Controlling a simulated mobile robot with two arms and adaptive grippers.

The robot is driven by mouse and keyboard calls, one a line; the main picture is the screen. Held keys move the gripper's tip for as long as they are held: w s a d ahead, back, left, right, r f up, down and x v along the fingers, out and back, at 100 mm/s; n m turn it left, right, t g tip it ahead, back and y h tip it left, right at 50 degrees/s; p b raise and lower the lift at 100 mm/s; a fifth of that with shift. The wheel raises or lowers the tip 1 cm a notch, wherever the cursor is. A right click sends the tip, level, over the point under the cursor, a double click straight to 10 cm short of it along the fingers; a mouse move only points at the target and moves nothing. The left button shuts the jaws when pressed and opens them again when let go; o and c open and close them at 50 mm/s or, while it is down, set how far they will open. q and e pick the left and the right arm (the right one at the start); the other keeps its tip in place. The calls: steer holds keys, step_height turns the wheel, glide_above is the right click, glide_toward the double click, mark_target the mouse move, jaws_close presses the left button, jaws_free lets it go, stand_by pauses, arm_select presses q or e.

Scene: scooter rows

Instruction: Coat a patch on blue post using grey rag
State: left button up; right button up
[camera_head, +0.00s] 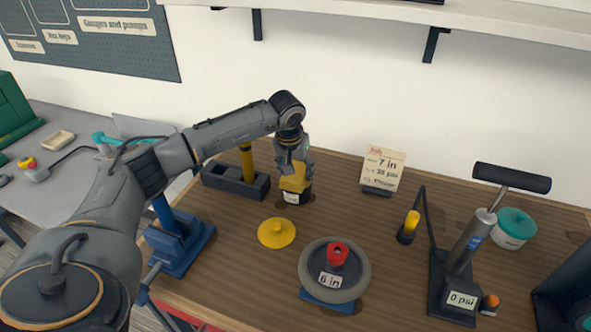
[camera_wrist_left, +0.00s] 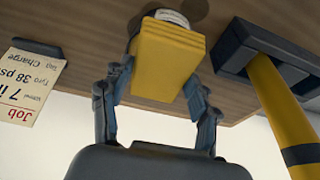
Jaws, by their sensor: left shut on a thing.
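The blue post (camera_head: 164,208) stands at the left end of the wooden bench on a blue base (camera_head: 184,248), partly hidden by my left arm. My left gripper (camera_head: 291,163) is shut on a yellow block-like thing (camera_head: 295,184) with a dark lower part and a white label, over the back of the bench. In the left wrist view, the fingers of the left gripper (camera_wrist_left: 158,85) lie on both sides of the yellow thing (camera_wrist_left: 165,60). I cannot make out a grey rag. My right gripper is not in view.
A yellow post (camera_head: 247,163) in a dark base stands left of the gripper. A yellow lid-like disc (camera_head: 277,233) and a wheel (camera_head: 315,286) lie in front. A card (camera_head: 382,168), a pump (camera_head: 470,240) and a teal-lidded jar (camera_head: 514,228) stand to the right.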

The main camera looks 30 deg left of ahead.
mark_target(297, 174)
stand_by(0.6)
arm_select(q)
steer(key=shift+r+p, duration=2.1)
steer(key=shift+r, duration=1.4)
steer(key=shift+d, duration=0.2)
steer(key=s+d+r+m+b, duration=0.1)
steer(key=s+d+r+m, duration=0.1)
steer(key=s+d, duration=1.3)
steer(key=d+r, duration=0.1)
steer(key=d, duration=0.2)
steer(key=shift+m+h, duration=0.4)
